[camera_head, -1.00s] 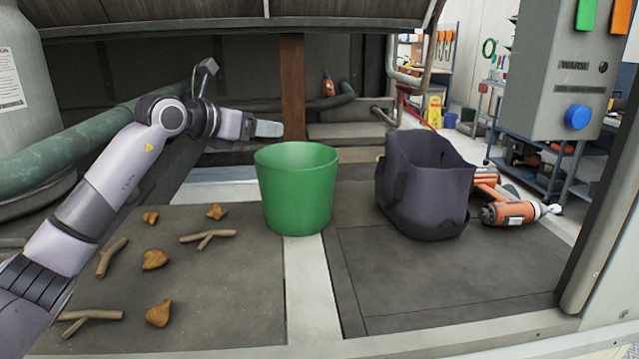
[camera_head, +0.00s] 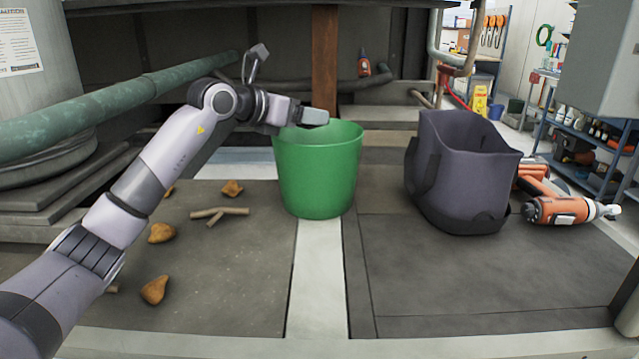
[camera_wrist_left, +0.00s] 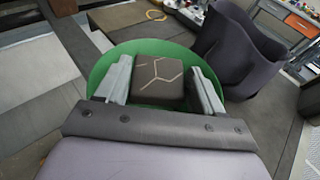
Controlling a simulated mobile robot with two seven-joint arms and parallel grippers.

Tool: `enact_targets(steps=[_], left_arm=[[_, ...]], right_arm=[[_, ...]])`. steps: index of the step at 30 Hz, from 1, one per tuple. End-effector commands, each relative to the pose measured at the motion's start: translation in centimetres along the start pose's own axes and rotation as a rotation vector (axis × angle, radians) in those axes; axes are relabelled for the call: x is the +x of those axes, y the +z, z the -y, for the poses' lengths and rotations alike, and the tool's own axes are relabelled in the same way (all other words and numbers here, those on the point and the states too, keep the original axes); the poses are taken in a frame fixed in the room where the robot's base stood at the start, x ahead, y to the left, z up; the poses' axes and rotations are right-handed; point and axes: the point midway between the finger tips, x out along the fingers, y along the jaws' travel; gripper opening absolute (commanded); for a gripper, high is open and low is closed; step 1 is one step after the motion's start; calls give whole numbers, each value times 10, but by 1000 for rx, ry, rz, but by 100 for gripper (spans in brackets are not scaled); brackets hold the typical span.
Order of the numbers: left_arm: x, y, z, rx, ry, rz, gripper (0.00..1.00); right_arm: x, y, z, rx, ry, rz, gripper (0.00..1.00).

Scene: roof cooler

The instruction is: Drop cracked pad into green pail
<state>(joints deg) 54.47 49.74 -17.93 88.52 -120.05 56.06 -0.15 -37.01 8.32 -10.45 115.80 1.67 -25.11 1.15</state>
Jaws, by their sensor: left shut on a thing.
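The green pail (camera_head: 318,175) stands upright on the deck in the middle of the head view. My left gripper (camera_head: 316,117) reaches in from the left, with its fingertips at the pail's rim height, over its back left part. In the left wrist view my left gripper (camera_wrist_left: 160,85) is shut on the cracked pad (camera_wrist_left: 158,79), a dark brownish block with pale crack lines. The pad shows against the pail's green interior (camera_wrist_left: 140,50), which lies behind and around it. The pad is hidden in the head view. My right gripper is not in view.
A dark grey fabric bag (camera_head: 460,185) stands open right of the pail, with an orange power tool (camera_head: 562,208) beside it. Brown lumps (camera_head: 155,290) and forked sticks (camera_head: 218,213) lie at left. A green pipe (camera_head: 100,112) runs behind my arm.

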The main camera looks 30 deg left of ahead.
Motion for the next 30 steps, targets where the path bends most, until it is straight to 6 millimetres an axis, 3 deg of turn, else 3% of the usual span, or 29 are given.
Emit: enact_targets(steps=[3, 13, 14, 16, 25, 30], left_arm=[[4, -13, 0, 0, 0, 2, 36], [4, -14, 0, 0, 0, 2, 36], [4, -14, 0, 0, 0, 1, 78], [4, -14, 0, 0, 0, 1, 98], [4, -15, 0, 0, 0, -1, 98], [-11, -15, -1, 2, 2, 0, 98]], right_arm=[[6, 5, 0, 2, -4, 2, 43], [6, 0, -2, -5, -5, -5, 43], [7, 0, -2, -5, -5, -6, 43], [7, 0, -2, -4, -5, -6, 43], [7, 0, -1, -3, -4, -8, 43], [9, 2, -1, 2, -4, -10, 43]])
